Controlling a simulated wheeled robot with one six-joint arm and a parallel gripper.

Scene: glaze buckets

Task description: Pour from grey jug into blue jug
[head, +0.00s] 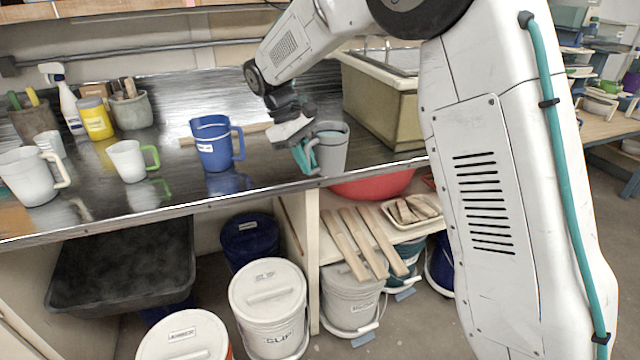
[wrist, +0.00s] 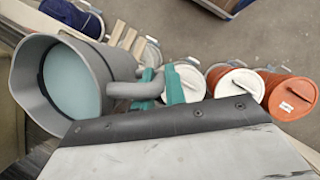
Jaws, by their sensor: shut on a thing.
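The grey jug (head: 332,150) is at the right part of the metal counter, near its front edge. In the wrist view the grey jug (wrist: 105,62) shows pale blue-green liquid inside. My gripper (head: 306,155) has teal fingertips and is shut on the grey jug's handle; the fingers also show in the wrist view (wrist: 165,86). The jug looks about upright; I cannot tell whether its base touches the counter. The blue jug (head: 214,146) stands upright on the counter to the left of the grey jug, its handle toward the right. Its inside is mostly hidden.
A white jug with a green handle (head: 130,162) and a larger white jug (head: 32,178) stand further left. A yellow container (head: 95,119) and spray bottle (head: 68,103) are behind them. A beige sink (head: 385,110) is at right. A wooden stick (head: 255,128) lies behind the blue jug.

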